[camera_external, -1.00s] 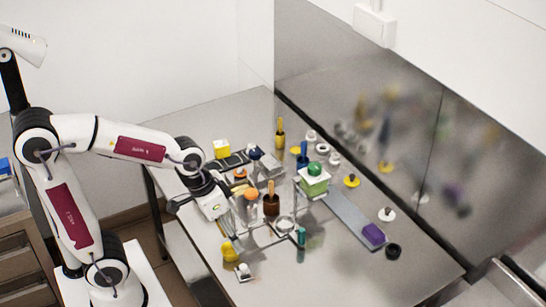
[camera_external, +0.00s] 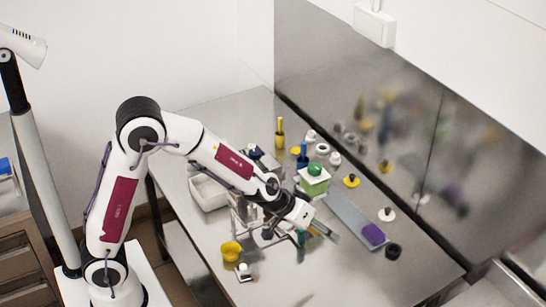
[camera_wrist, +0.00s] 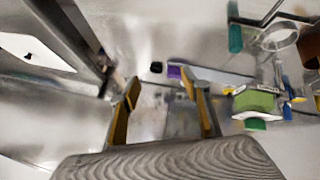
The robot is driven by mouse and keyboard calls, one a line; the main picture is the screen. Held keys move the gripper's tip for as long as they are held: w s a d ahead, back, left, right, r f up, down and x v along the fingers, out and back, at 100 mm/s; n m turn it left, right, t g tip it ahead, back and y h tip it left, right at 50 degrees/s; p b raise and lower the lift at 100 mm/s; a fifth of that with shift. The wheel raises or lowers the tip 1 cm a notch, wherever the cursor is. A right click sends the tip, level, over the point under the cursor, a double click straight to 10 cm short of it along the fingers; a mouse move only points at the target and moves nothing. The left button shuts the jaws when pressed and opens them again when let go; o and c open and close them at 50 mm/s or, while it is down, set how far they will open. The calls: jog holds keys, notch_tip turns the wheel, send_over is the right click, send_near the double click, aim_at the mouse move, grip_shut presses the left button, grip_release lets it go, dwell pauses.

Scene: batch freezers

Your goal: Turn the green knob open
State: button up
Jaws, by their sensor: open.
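The green knob (camera_external: 314,168) is a rounded cap on top of a white and green box (camera_external: 313,184) near the middle of the steel table. In the wrist view the box lies to the right of the fingers, with the green knob (camera_wrist: 255,124) at its lower edge. My gripper (camera_external: 331,235) is in front of the box and a little right of it, apart from the knob. The wrist view shows my gripper (camera_wrist: 161,102) with its two fingers spread and nothing between them. The knob's turned position cannot be told.
A grey plate (camera_external: 347,214) with a purple block (camera_external: 373,234) lies right of the box, near a black ring (camera_external: 393,251). A teal cylinder (camera_external: 301,238) stands close to my gripper. A blue-handled item (camera_external: 303,155) stands behind the box. The right front table is clear.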

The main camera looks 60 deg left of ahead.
jog(key=w+a+f+n+t+y, duration=0.2)
jog(key=w+a, duration=0.1)
jog(key=w, duration=0.3)
jog(key=n+y, duration=0.4)
jog(key=y, duration=0.6)
send_near(315, 167)
jog(key=x, duration=0.2)
jog(key=shift+w+a, duration=0.15)
jog(key=shift+a, duration=0.2)
jog(key=shift+w, duration=0.1)
jog(key=shift+x, duration=3.85)
jog(key=shift+f, duration=0.15)
jog(key=c, duration=1.1)
